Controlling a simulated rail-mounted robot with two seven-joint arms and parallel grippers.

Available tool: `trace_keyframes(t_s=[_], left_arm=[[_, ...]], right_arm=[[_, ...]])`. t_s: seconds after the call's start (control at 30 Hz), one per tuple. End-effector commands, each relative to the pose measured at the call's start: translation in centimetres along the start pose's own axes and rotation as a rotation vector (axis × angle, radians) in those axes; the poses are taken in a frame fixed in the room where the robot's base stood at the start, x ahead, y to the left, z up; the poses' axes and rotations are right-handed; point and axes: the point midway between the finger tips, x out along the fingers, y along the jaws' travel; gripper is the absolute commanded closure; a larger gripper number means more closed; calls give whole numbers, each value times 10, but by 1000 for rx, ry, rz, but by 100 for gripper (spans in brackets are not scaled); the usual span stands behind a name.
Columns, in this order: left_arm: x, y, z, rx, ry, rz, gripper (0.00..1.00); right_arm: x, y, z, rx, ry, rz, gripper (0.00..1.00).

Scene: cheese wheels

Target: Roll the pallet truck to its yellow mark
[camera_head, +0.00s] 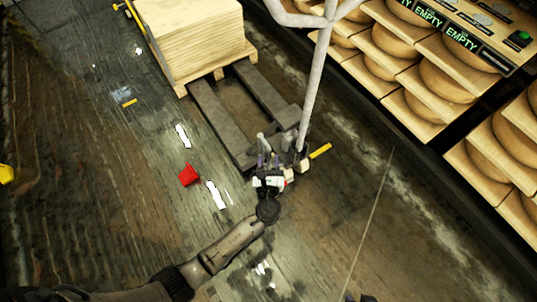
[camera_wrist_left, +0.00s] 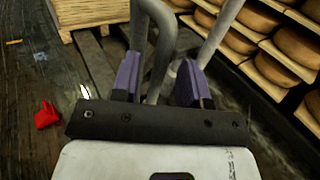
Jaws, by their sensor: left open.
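The pallet truck (camera_head: 222,119) is grey, with two forks running under a loaded wooden pallet in the head view. Its pale handle shaft (camera_head: 318,80) rises to a loop at the top edge. My left gripper (camera_head: 281,160) is open at the truck's near end. In the left wrist view, a curved grey tube of the truck's handle (camera_wrist_left: 164,50) shows between the two purple fingers (camera_wrist_left: 160,82); I cannot tell whether they touch it. A yellow floor mark (camera_head: 320,151) lies just right of the gripper; another yellow strip (camera_head: 129,103) lies left of the forks.
Stacked pale boards (camera_head: 195,35) sit on the pallet. Shelves of cheese wheels (camera_head: 445,80) line the right side. A red object (camera_head: 189,175) lies on the floor left of the truck. A yellow object (camera_head: 6,174) is at the left edge.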

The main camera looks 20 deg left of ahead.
Motion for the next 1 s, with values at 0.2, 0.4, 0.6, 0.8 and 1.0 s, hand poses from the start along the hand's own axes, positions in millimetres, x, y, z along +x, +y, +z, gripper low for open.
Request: trace_keyframes(t_s=[0.2, 0.4, 0.6, 0.8, 1.0], left_arm=[[22, 0, -1, 0, 0, 1, 59], [29, 0, 0, 0, 0, 0, 59], [30, 0, 0, 0, 0, 0, 59], [30, 0, 0, 0, 0, 0, 70], [29, 0, 0, 0, 0, 0, 90]], right_arm=[[8, -1, 3, 2, 0, -2, 57], [10, -2, 3, 6, 1, -5, 57], [10, -4, 2, 11, 2, -9, 57], [10, -4, 2, 12, 2, -10, 57], [10, -4, 2, 11, 2, -9, 57]])
